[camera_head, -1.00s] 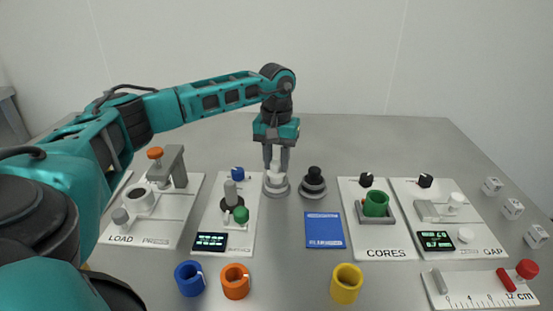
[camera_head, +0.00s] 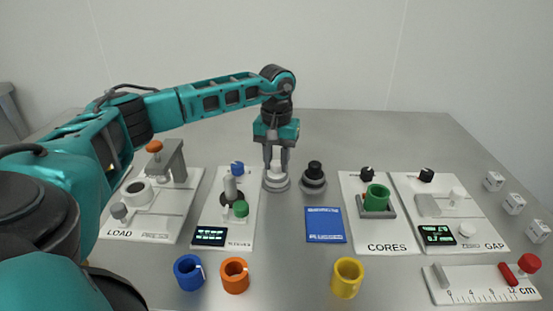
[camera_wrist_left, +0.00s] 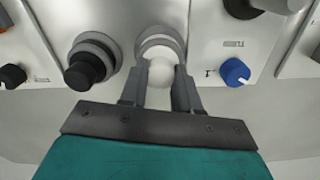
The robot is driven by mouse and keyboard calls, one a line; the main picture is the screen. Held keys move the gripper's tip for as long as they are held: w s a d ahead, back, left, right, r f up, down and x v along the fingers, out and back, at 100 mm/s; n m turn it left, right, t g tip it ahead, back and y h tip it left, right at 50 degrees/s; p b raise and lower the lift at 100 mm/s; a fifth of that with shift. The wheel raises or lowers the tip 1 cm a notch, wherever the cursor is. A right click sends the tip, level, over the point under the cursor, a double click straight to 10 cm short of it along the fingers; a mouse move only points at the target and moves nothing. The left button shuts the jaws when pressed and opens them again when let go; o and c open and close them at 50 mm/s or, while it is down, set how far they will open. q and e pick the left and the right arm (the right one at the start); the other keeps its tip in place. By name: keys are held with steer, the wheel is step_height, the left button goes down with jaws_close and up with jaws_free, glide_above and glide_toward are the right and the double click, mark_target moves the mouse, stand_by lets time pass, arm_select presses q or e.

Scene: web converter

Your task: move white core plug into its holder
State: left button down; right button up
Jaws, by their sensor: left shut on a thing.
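The white core plug (camera_head: 276,168) stands upright on a round pale grey stepped base at the back middle of the table. My left gripper (camera_head: 276,158) points down over it, with its fingers on either side of the plug's knob. In the left wrist view the white knob (camera_wrist_left: 161,73) sits between the fingers, shut on it, with the round base (camera_wrist_left: 158,45) beyond. I cannot tell if the plug is lifted off its base. I cannot tell which holder is the plug's. My right gripper is not in view.
A black plug (camera_head: 314,172) on a similar base stands close right of the gripper. A board with a blue knob (camera_head: 237,168) lies close left. The blue card (camera_head: 325,225), loose blue, orange and yellow rings, and LOAD and GAP boards lie around. Table behind the boards is clear.

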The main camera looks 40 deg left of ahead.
arm_select(q)
steer(key=c, duration=0.8)
jaws_free()
steer(key=shift+o, duration=0.3)
steer(key=shift+r, duration=0.15)
step_height(320, 180, up, 13)
steer(key=p, duration=0.1)
steer(key=shift+f+p, duration=0.2)
steer(key=shift+p, duration=0.2)
